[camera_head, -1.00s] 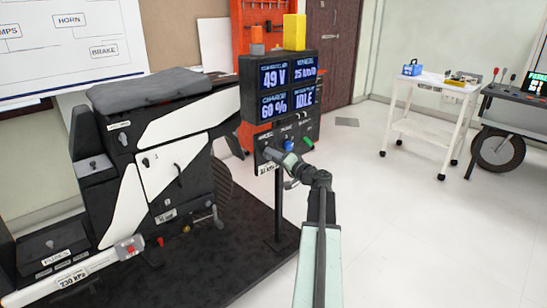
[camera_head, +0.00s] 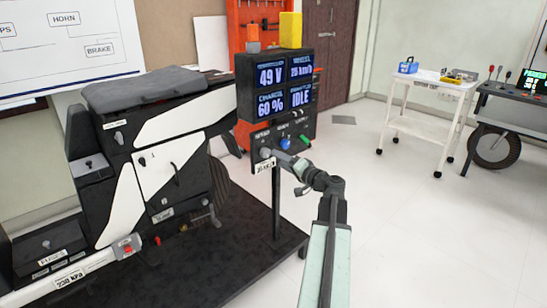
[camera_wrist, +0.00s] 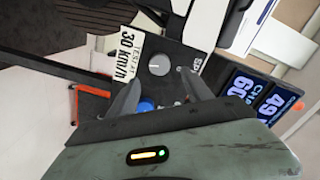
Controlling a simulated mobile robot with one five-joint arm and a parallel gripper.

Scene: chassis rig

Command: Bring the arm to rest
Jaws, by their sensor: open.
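My gripper (camera_head: 282,158) is in front of the black control panel (camera_head: 259,134) under the display, at the end of my arm in the head view. In the wrist view its two fingers (camera_wrist: 160,92) are spread apart with nothing held between them. A round grey knob (camera_wrist: 160,64) lies beyond the fingertips, apart from them as far as I can tell. A blue knob (camera_wrist: 146,104) shows between the fingers and is partly hidden; it also shows in the head view (camera_head: 286,144).
The display (camera_head: 287,83) reads 49 V, 60 % and IDLE. A green switch (camera_head: 304,140) sits right of the blue knob. The seat rig (camera_head: 150,150) stands left on a dark platform (camera_head: 225,258). A white trolley (camera_head: 425,125) stands at the right. The floor between is clear.

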